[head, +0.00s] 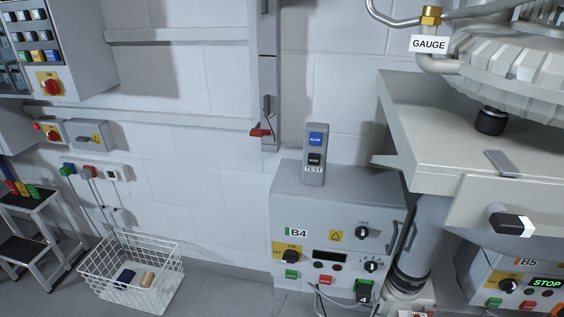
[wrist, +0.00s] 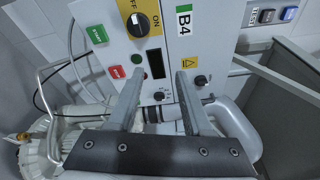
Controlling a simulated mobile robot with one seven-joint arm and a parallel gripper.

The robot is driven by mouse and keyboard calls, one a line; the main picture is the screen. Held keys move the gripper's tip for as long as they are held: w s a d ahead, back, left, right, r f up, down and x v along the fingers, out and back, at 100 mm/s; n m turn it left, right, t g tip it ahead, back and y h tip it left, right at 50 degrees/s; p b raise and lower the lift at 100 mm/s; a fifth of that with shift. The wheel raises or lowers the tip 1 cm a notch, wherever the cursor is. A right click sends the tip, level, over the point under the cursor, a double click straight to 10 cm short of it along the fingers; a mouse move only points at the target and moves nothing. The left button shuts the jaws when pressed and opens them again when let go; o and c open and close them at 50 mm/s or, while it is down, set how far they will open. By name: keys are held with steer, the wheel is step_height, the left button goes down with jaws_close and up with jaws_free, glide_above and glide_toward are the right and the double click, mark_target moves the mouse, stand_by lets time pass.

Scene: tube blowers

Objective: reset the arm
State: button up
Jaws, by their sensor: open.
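My gripper (wrist: 160,74) shows in the wrist view, its two grey fingers spread apart with nothing between them. It is open. The fingers point toward the front of the grey B4 control cabinet (wrist: 205,40), which appears tilted there. I cannot tell how far the fingertips are from the panel. In the head view the B4 cabinet (head: 340,215) stands upright against the wall, and I do not make out my gripper there.
A TEST box (head: 314,155) stands on the B4 cabinet. A large grey machine table (head: 440,125) juts out at the right above the B5 panel (head: 530,280). A white wire basket (head: 130,275) is on the floor at left, near a step stool (head: 35,225). Bare wall lies between.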

steer(key=s+d+r+m+g, duration=0.3)
steer(key=d+r+m+g, duration=0.45)
steer(key=r+m, duration=0.55)
steer(key=s+d+r+m+g, duration=0.5)
steer(key=r+m+g, duration=0.4)
steer(key=m, duration=0.8)
steer(key=s+r+m+t+y+p, duration=0.2)
steer(key=r+m+p, duration=0.2)
steer(key=r, duration=0.5)
steer(key=s+d+r+m+t+y+p, duration=0.1)
steer(key=s+r+m+t+y+p, duration=0.1)
steer(key=r+m, duration=0.4)
steer(key=s+d+r+m+t+y+p, duration=0.1)
steer(key=s+r+m+t+y+p, duration=0.1)
steer(key=r, duration=1)
steer(key=s+m+y+p, duration=0.1)
steer(key=s+m+p, duration=0.1)
steer(key=m+p, duration=0.1)
steer(key=shift+s+d+r+m+y+p, duration=0.15)
steer(key=shift+d+r+m+y+p, duration=0.15)
steer(key=shift+r+m+p, duration=0.15)
steer(key=shift+s+f, duration=0.1)
